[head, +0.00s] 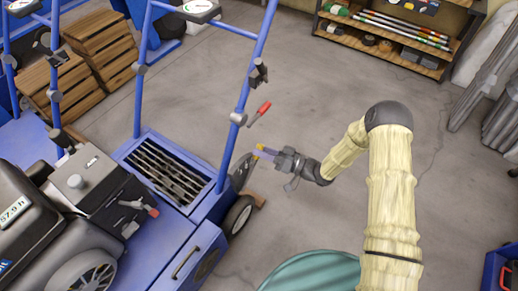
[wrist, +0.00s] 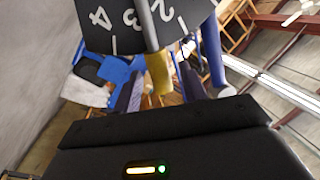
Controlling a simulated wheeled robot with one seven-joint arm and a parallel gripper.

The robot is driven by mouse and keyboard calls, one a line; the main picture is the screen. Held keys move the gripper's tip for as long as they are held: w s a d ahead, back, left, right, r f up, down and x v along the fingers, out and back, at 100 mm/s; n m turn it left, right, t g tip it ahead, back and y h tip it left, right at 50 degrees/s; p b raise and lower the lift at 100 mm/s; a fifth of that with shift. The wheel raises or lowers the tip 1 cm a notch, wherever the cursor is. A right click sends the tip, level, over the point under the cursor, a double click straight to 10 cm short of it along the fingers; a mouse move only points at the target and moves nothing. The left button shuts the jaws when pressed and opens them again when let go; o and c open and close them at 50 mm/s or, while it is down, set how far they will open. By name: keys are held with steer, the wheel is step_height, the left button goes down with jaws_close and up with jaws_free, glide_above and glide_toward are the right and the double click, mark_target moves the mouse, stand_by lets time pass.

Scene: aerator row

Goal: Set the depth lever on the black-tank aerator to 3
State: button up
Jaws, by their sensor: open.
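The blue aerator (head: 180,240) with the black tank (head: 30,200) fills the left of the head view. Its dark depth scale plate (wrist: 98,40) shows 4, 3, 2 at the top of the wrist view. A grey depth lever (wrist: 148,25) crosses the plate between numerals 3 and 2, with a yellow end (wrist: 158,72) below; any mark under it is hidden. My gripper (head: 264,153) is open beside the plate's side. In the wrist view, the yellow end appears between my two dark fingers (wrist: 158,92); I cannot tell whether they touch it.
A wheel (head: 240,215) sits below the plate, and a blue handlebar post (head: 240,100) rises near my gripper. A red-handled lever (head: 262,110) is just above it. Wooden crates (head: 100,45) and a shelf (head: 395,35) stand behind. Floor between is clear.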

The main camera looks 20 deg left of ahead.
steer(key=d+f+p, duration=0.1)
steer(key=d+p, duration=0.3)
steer(key=d, duration=1.1)
steer(key=shift+w+d, duration=0.25)
steer(key=shift+d, duration=0.05)
steer(key=shift+w, duration=0.1)
